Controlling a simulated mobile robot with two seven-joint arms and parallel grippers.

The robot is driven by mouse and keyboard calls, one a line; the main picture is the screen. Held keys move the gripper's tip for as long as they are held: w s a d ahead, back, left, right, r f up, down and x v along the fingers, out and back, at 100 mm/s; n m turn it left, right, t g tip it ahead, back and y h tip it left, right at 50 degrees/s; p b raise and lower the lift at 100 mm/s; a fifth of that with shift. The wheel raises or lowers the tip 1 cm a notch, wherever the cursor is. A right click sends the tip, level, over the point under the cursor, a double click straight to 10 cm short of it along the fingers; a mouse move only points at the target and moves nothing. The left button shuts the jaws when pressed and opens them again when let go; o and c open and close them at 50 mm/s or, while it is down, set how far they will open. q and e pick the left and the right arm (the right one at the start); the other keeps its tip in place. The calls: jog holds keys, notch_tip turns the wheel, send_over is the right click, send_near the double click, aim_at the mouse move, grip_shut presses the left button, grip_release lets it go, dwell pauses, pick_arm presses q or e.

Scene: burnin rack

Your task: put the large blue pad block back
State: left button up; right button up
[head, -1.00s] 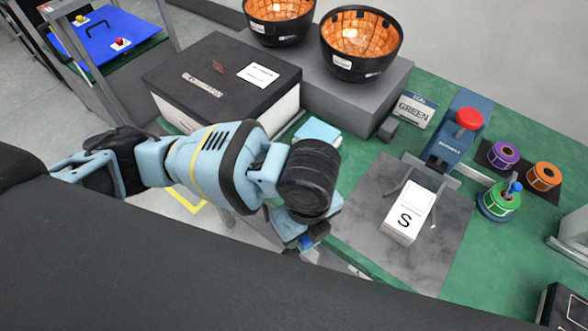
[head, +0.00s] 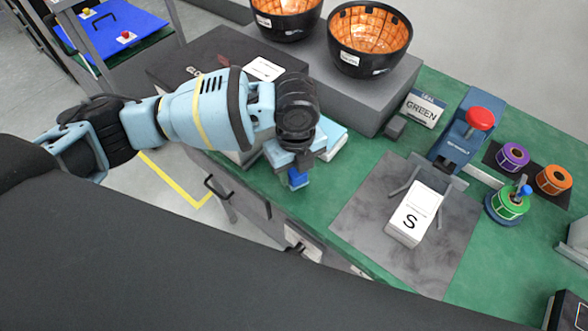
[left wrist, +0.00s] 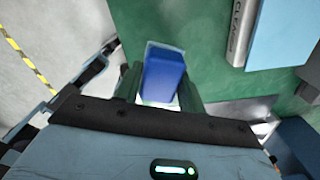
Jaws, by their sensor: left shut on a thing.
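The blue pad block (head: 298,179) hangs below my left gripper (head: 297,167) in the head view, over the green table near its front edge. In the left wrist view the block (left wrist: 163,75) sits between the two dark fingers of the left gripper (left wrist: 161,86), which is shut on it. Green table top and grey floor show behind it. I cannot tell how high it is above the table. My right gripper is not in view.
A pale blue box (head: 330,137) lies just behind the gripper, beside the large dark box (head: 210,52). A white box marked S (head: 414,215) stands on the grey mat (head: 365,210). Two orange-lined bowls (head: 370,39) stand on the grey platform (head: 392,92).

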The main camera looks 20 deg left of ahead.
aim_at(294, 172)
pick_arm(q)
jog(key=shift+w+a, duration=0.5)
jog(key=shift+w, duration=0.35)
notch_tip(294, 172, down, 4)
jog(key=shift+r, duration=0.25)
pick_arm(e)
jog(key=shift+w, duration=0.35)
pick_arm(q)
jog(key=shift+f, duration=0.25)
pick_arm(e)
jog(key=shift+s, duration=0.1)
pick_arm(q)
jog(key=o, duration=0.9)
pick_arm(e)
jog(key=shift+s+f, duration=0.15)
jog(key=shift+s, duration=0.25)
pick_arm(q)
jog(key=shift+o, duration=0.2)
jog(key=shift+r, duration=0.1)
